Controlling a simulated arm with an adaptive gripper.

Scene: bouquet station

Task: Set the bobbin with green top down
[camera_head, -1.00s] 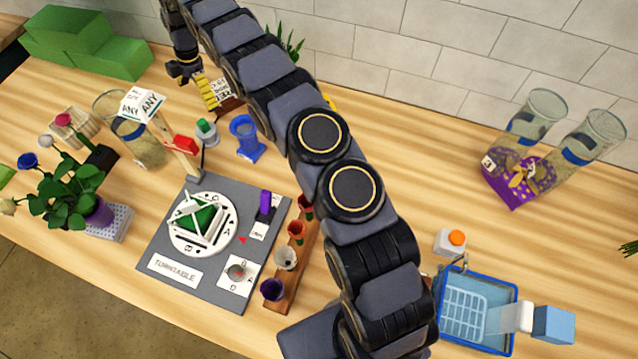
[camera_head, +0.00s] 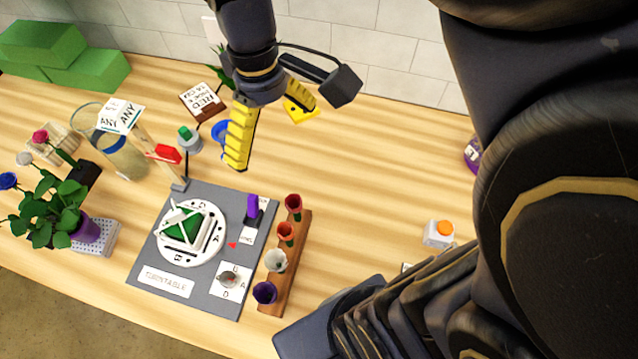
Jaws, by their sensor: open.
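The bobbin with green top (camera_head: 189,139) is a small grey piece with a green cap. It stands on the wooden table, behind the grey turntable board. My gripper (camera_head: 268,138) has yellow fingers spread wide apart, with nothing seen between them. It hangs to the right of the bobbin, apart from it. Its left finger partly hides a blue stand (camera_head: 221,131).
The turntable board (camera_head: 147,262) is in front, with a rack (camera_head: 300,253) of several cups to its right. A glass cylinder (camera_head: 127,160) and a red-ended post (camera_head: 166,153) are left of the bobbin.

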